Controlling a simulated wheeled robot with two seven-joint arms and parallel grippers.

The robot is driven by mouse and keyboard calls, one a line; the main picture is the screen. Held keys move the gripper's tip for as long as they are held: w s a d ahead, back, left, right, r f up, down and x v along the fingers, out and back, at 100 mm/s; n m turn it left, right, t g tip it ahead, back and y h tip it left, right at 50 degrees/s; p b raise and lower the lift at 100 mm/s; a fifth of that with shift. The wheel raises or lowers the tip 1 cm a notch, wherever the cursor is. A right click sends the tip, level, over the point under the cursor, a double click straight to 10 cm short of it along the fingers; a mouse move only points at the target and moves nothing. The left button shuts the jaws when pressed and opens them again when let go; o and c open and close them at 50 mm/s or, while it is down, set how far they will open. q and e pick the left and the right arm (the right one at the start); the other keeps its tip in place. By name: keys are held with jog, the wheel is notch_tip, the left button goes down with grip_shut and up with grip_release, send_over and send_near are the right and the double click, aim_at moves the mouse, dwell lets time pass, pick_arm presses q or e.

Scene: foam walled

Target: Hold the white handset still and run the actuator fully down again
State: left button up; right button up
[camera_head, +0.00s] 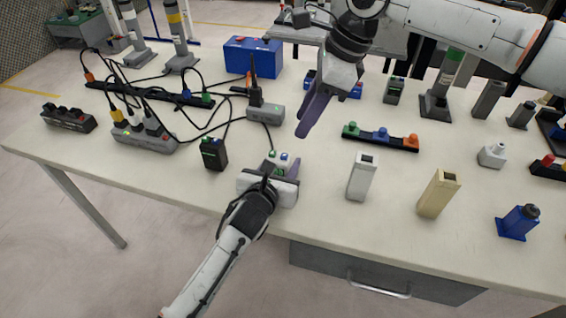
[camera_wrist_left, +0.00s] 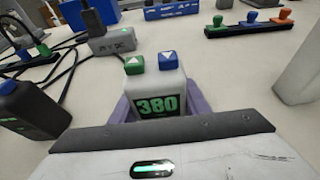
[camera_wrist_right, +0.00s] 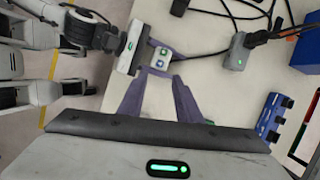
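The white handset (camera_wrist_left: 158,88) has a green button, a blue button and a green display reading 380. My left gripper (camera_wrist_left: 160,106) has its purple fingers against both sides of it, near the table's front edge. In the head view the handset (camera_head: 281,160) is partly hidden by the left gripper. My right gripper (camera_head: 304,134) is open and empty above the table, behind and right of the handset. In the right wrist view its fingers (camera_wrist_right: 159,98) are spread apart, with the handset (camera_wrist_right: 159,58) visible beyond them. I cannot tell which column is the handset's actuator.
A dark box with green and blue buttons (camera_head: 214,153) stands left of the handset. A grey cabled box (camera_head: 265,112) is behind it. White (camera_head: 361,178), beige (camera_head: 437,195) and blue (camera_head: 517,222) posts stand to the right. Striped columns (camera_head: 180,40) stand at the back left.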

pick_arm(q)
jog(key=c, duration=0.5)
pick_arm(e)
jog(key=shift+c, duration=0.7)
grip_shut()
dwell(0.5)
